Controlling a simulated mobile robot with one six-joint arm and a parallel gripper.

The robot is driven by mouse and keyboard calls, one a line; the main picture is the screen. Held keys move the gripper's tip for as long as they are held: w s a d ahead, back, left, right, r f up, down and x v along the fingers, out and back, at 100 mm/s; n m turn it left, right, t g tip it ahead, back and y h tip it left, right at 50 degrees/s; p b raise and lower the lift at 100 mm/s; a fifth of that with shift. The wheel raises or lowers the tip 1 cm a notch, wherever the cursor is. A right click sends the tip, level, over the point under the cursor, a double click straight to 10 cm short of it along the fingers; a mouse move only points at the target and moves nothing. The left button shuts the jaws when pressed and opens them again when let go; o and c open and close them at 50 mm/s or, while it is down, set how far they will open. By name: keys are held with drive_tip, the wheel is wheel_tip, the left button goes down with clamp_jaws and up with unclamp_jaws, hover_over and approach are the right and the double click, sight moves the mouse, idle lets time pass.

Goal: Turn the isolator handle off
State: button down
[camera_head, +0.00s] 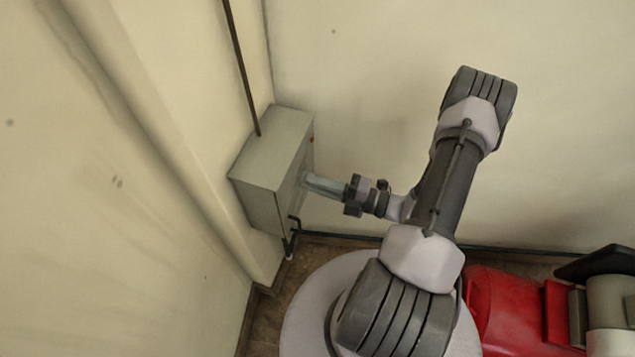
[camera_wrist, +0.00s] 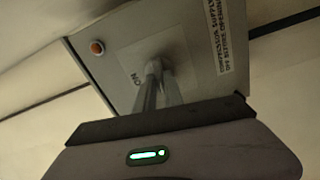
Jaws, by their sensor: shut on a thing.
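The isolator box (camera_head: 262,162) is a grey-green metal cabinet on the wall at the left of the head view. Its front face fills the upper middle of the wrist view. My gripper (camera_head: 308,181) reaches the front face from the right. In the wrist view my gripper (camera_wrist: 154,68) is shut on the isolator handle (camera_wrist: 166,60), a grey part in the middle of a pale plate. The fingers hide most of the handle, so its exact angle is hard to tell. An "ON" mark (camera_wrist: 136,79) shows to the left of the fingers.
A small orange-red lamp or button (camera_wrist: 97,47) sits on the box face. A white warning label (camera_wrist: 226,38) is at its right. A dark conduit (camera_head: 241,68) runs up from the box. A red object (camera_head: 515,312) stands at the lower right.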

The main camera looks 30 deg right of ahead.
drive_tip(key=shift+n, duration=0.6)
drive_tip(key=shift+f+n, duration=0.1)
drive_tip(key=shift+n, duration=0.2)
drive_tip(key=c, duration=1.4)
unclamp_jaws()
drive_tip(key=shift+c, duration=0.2)
drive_tip(key=p+v, duration=0.3)
drive_tip(key=v, duration=1.4)
drive_tip(key=shift+s+d, duration=0.2)
